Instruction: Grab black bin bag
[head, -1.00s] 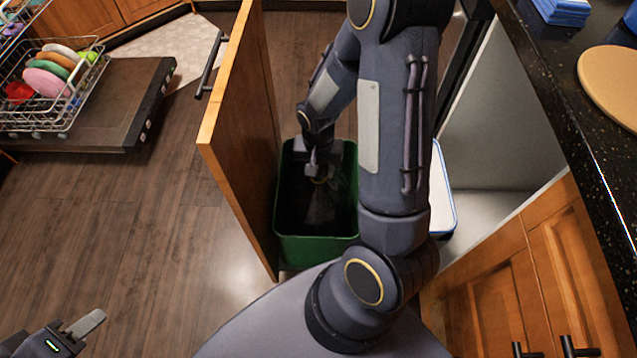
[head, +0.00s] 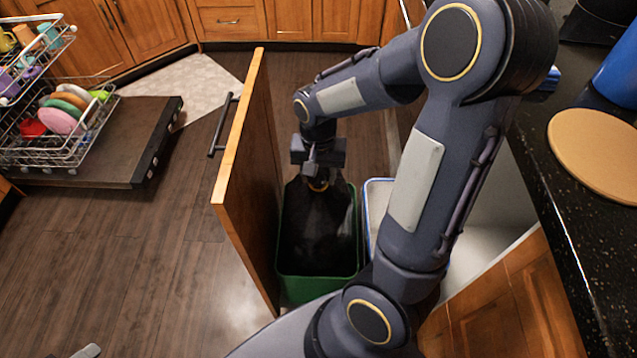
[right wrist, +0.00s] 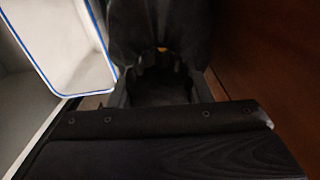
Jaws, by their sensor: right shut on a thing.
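The black bin bag (head: 318,225) hangs from my right gripper (head: 318,182), its gathered top between the fingers, with a small yellow spot at the neck. Its lower part is inside the green bin (head: 318,288). My right gripper is shut on the bag just above the far part of the bin's rim. In the right wrist view the dark bag (right wrist: 160,25) fills the top middle, beyond the fingers (right wrist: 160,90). Only a fingertip of my left gripper (head: 87,351) shows at the bottom left of the head view, so its opening is hidden.
A wooden cabinet door (head: 250,170) stands open close along the bin's left. A white bin with a blue rim (head: 372,195) is on the right, partly behind my arm. The dark counter (head: 575,240) is far right. An open dishwasher (head: 120,130) is at left; floor between is clear.

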